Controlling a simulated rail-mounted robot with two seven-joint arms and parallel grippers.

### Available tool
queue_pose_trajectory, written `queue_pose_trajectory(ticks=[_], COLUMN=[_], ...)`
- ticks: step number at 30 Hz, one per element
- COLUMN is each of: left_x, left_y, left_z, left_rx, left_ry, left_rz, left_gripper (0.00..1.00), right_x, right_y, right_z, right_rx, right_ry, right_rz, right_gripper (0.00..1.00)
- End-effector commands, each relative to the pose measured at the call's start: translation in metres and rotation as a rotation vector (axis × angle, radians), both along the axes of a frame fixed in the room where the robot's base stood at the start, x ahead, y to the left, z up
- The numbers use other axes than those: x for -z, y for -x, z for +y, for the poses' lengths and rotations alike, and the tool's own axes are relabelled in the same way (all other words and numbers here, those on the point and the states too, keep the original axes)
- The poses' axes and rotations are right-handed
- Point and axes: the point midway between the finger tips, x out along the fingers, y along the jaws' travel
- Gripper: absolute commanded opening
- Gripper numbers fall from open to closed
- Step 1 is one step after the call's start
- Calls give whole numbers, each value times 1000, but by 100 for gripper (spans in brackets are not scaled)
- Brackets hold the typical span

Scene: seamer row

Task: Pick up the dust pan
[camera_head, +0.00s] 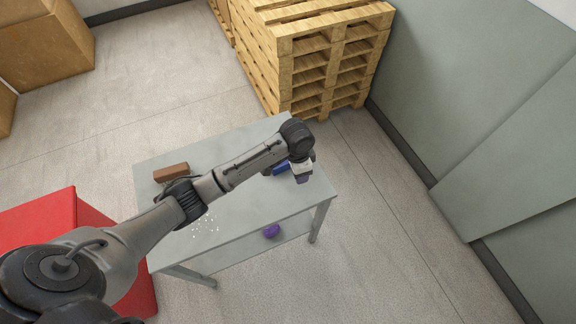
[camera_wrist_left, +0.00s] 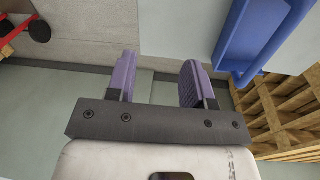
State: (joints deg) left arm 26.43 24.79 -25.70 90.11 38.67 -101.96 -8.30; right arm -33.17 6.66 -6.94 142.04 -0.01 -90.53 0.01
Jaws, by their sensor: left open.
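A blue dust pan (camera_head: 281,169) lies on the grey table near its far right end, partly hidden by my left arm. In the left wrist view the blue dust pan (camera_wrist_left: 232,45) is at the upper right, beyond and to the right of the fingers. My left gripper (camera_head: 303,176) is over the right end of the table, close beside the pan. Its two purple fingers (camera_wrist_left: 157,80) are apart with nothing between them. Whether a finger touches the pan cannot be told. My right gripper is not in view.
The grey table (camera_head: 240,215) also carries a brown block (camera_head: 171,172) and white specks (camera_head: 206,222). A purple object (camera_head: 271,231) is by the table's lower near edge. A red cabinet (camera_head: 40,215) stands left, stacked pallets (camera_head: 300,60) behind, a wall right.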

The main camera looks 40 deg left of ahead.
Motion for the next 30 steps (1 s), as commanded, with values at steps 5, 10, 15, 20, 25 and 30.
queue_pose_trajectory(ticks=[5, 10, 15, 20, 25, 30], left_x=[18, 3, -17, -29, -18, 12], left_y=[-62, -97, -113, -119, -119, -116], left_z=[54, 99, 132, 148, 152, 146], left_rx=[-39, -96, -145, -171, -181, -180], left_ry=[-15, 7, 41, 65, 73, 74], left_rz=[48, 78, 89, 92, 96, 97], left_gripper=[48, 48, 48, 48, 48, 48], right_x=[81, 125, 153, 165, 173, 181], right_y=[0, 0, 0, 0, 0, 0], right_z=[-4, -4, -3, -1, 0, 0], right_rx=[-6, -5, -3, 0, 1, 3], right_ry=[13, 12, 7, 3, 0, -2], right_rz=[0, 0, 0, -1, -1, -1], right_gripper=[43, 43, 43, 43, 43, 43])
